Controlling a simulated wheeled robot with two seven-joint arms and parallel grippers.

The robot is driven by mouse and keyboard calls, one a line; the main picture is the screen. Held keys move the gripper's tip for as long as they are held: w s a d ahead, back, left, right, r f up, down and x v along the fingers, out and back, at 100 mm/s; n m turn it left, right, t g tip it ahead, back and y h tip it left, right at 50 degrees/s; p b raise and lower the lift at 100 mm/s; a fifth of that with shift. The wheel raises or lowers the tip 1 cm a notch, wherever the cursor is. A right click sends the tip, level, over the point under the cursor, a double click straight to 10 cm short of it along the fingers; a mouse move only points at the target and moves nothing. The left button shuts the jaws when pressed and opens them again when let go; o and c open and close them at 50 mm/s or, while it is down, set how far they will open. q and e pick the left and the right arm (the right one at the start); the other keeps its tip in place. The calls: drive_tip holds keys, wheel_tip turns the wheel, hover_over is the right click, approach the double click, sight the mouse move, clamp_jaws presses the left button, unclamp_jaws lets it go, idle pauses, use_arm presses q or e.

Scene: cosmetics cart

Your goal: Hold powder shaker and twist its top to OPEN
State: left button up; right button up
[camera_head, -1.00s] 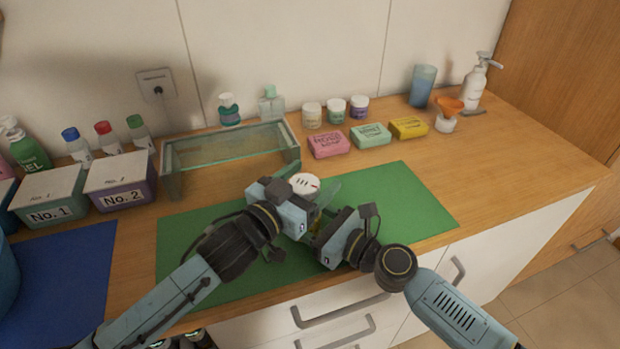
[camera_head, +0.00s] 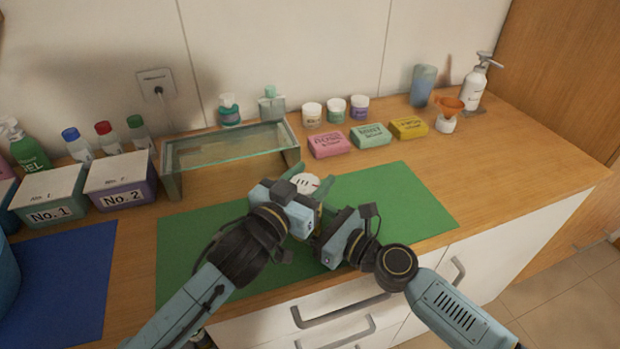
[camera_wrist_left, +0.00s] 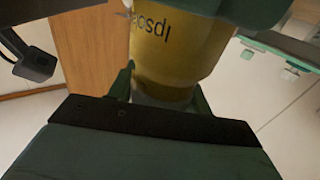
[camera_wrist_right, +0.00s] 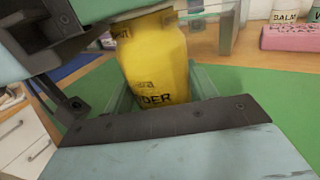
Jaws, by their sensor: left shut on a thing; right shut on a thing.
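The powder shaker shows its white top (camera_head: 305,183) just beyond my grippers in the head view. Its yellow body fills the upper middle of the left wrist view (camera_wrist_left: 175,50) and stands between the fingers in the right wrist view (camera_wrist_right: 155,65). My left gripper (camera_head: 316,190) is shut on the top end of the shaker. My right gripper (camera_wrist_right: 160,95) is shut on the yellow body, with printed letters facing its wrist camera. The grippers are close together over the green mat (camera_head: 400,195). Most of the body is hidden in the head view.
A glass-topped stand (camera_head: 225,145) is behind the left side of the mat. Bins No. 1 (camera_head: 50,195) and No. 2 (camera_head: 120,180) are at left. The mat's right part is clear.

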use_arm(q)
drive_tip(key=shift+a+r+n+t+y, duration=0.15)
drive_tip(key=shift+n+t+y, duration=0.95)
drive_tip(key=shift+n+y, duration=0.75)
drive_tip(key=shift+y, duration=0.45)
drive_tip(key=o, duration=1)
drive_tip(key=shift+a, duration=0.1)
drive_tip(key=v, duration=1.2)
